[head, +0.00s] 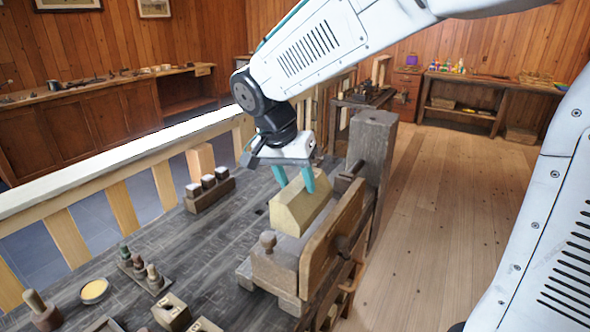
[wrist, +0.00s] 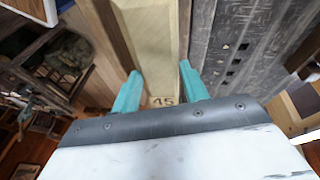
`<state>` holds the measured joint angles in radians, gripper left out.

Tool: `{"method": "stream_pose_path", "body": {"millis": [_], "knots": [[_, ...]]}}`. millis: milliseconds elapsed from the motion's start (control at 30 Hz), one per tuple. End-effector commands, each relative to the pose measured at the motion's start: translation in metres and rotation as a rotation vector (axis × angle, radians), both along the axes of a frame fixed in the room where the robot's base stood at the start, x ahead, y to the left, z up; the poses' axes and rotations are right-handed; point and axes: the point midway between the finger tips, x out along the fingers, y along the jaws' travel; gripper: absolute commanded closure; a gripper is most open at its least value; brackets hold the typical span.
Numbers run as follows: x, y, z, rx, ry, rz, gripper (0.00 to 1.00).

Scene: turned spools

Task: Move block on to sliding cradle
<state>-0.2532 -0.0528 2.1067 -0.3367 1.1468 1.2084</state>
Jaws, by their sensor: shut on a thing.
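The block (head: 297,213) is pale yellow wood, long, with a sloped top edge. My gripper (head: 294,180) has teal fingers and is shut on the far end of the block. In the wrist view the block (wrist: 157,45) runs between the two fingertips (wrist: 160,88), with the mark "45" near its end. The sliding cradle (head: 275,270) appears to be the grey-brown wooden piece with a round knob at the bench's right edge. The block is over or on it, lying lengthwise; I cannot tell whether they touch.
A brown upright board (head: 334,238) stands close along the block's right side, with a thick grey post (head: 372,150) behind. On the dark bench (head: 215,245) stand a rack of white-topped blocks (head: 208,190), a peg rack (head: 146,273) and a yellow dish (head: 95,291).

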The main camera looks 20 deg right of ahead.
Motion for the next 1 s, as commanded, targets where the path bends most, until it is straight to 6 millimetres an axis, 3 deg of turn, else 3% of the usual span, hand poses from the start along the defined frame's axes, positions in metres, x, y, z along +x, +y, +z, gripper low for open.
{"method": "stream_pose_path", "body": {"millis": [1000], "knots": [[0.0, -0.001, -0.08, -0.001, 0.001, -0.001, 0.97]]}}
